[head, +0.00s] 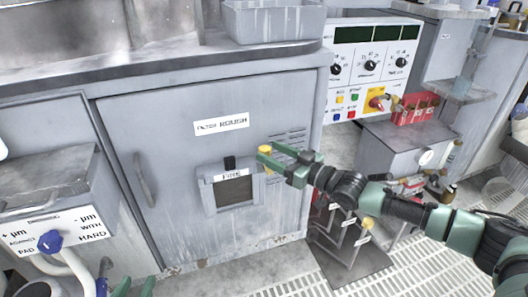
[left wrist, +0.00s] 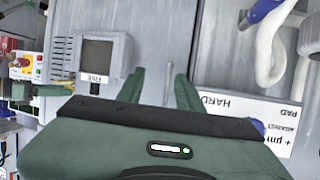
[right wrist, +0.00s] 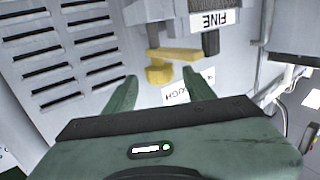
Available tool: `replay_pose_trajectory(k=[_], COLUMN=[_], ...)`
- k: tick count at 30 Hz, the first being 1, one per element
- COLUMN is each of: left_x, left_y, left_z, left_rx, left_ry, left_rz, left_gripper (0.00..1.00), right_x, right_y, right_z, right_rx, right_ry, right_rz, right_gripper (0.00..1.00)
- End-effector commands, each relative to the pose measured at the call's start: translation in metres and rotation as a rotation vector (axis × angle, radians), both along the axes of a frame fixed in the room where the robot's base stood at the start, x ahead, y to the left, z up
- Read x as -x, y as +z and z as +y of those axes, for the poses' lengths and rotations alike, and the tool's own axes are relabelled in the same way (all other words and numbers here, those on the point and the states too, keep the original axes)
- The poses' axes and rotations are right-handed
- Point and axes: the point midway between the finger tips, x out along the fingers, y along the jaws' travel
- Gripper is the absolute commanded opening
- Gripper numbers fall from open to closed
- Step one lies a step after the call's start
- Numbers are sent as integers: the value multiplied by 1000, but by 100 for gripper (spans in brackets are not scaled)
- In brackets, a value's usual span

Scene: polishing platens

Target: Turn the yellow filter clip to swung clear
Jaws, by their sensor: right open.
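The yellow filter clip (right wrist: 172,62) shows in the right wrist view beside the FINE filter housing (right wrist: 212,18), its bar pointing sideways toward the housing. In the head view the clip (head: 265,152) is at the upper right of the housing (head: 213,180), partly covered by my right gripper. My right gripper (head: 269,155) is open; in the right wrist view the clip lies ahead of and between its fingertips (right wrist: 160,77), with no grip on it visible. My left gripper (head: 134,288) is open and empty at the bottom of the head view, away from the clip.
A grey cabinet door (head: 130,110) labelled ROUGH carries the housing, with vent slots (head: 290,143) beside it. A control panel (head: 370,55) and a red lock box (head: 415,109) stand to the right. A labelled pad station (head: 50,235) with pipes stands at left.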

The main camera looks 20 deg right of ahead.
Motion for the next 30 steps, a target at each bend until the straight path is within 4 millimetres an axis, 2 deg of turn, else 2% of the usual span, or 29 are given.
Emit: replay_pose_trajectory(k=[3, 9, 18, 20, 24, 30], left_x=[-8, -15, -15, -15, -15, -16], left_y=[15, 33, 37, 37, 37, 39], left_z=[-4, -8, -9, -9, -9, -9], left_rx=[22, 45, 49, 48, 48, 53], left_ry=[-5, -11, -11, -11, -11, -12], left_rz=[-90, -181, -197, -196, -196, -217], left_gripper=[36, 36, 36, 36, 36, 36], right_x=[-14, -26, -28, -28, -28, -29], right_y=[0, 0, 0, 0, 0, 1], right_z=[9, 17, 19, 19, 19, 19], right_rx=[0, 1, 1, 1, 1, 1], right_ry=[0, 0, 0, 0, 0, 7], right_rz=[-4, -2, -1, -1, -1, -6], right_gripper=[54, 54, 54, 40, 1, 0])
